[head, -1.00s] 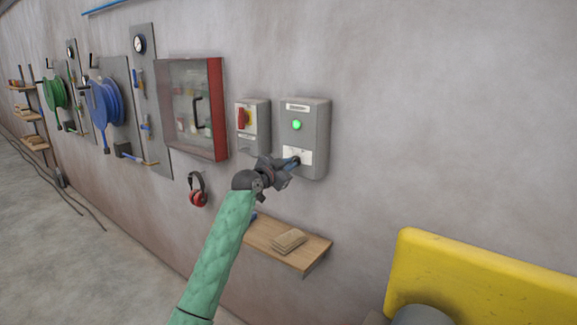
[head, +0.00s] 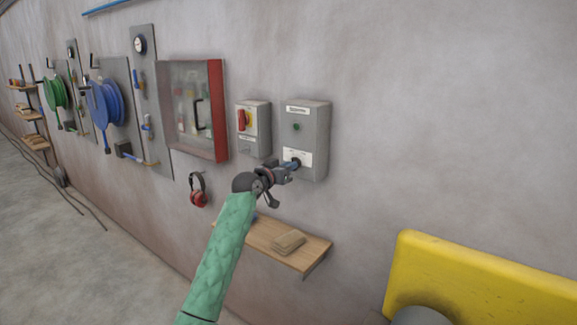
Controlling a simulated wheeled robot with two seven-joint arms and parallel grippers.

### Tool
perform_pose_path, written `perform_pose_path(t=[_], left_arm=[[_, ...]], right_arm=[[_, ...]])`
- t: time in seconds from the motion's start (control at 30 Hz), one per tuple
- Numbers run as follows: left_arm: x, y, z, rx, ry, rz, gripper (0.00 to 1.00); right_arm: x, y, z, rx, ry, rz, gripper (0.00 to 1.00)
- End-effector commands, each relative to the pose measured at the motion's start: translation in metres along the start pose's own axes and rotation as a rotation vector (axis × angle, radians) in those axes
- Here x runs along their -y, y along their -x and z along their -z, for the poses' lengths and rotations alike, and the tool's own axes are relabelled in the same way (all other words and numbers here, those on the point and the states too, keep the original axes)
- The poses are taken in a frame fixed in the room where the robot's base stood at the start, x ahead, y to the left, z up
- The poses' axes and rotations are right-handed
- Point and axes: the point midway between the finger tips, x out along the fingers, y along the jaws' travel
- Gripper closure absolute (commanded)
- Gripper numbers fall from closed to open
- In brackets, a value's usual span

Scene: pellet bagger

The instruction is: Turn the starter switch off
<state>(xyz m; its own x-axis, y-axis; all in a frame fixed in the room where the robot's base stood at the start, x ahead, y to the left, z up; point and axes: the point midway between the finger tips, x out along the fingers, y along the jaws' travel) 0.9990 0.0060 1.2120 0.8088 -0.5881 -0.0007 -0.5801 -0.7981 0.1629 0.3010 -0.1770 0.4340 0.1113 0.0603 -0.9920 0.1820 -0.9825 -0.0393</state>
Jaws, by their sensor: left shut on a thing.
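The starter box (head: 307,140) is a grey box on the wall with a label at its top. Its round lamp (head: 296,127) is dark green and unlit. The starter switch (head: 295,162) is a small dark knob on the white plate low on the box, partly hidden by my gripper. My left gripper (head: 288,168) reaches up to it from the lower left and is shut on the switch knob. The exact angle of the knob is too small to tell. My right gripper is not in view.
A red-edged glass cabinet (head: 193,110) and red ear defenders (head: 198,190) hang further left. A wooden shelf (head: 262,236) is below, a yellow panel (head: 480,280) at lower right.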

Motion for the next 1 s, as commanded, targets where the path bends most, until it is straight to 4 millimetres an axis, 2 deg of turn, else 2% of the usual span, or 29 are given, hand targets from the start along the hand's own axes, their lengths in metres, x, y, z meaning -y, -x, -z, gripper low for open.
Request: perform_pose_path(t=[0.17, 0.43, 1.0], left_arm=[[0.000, 0.000, 0.002, 0.000, 0.144, 0.000, 1.00], [0.001, 0.000, 0.002, -0.001, 0.298, 0.000, 1.00], [0.002, 0.000, 0.001, -0.003, 0.377, 0.001, 1.00]], right_arm=[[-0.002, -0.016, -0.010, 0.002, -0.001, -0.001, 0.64], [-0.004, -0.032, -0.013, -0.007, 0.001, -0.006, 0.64], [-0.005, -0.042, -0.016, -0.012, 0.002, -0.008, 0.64]])
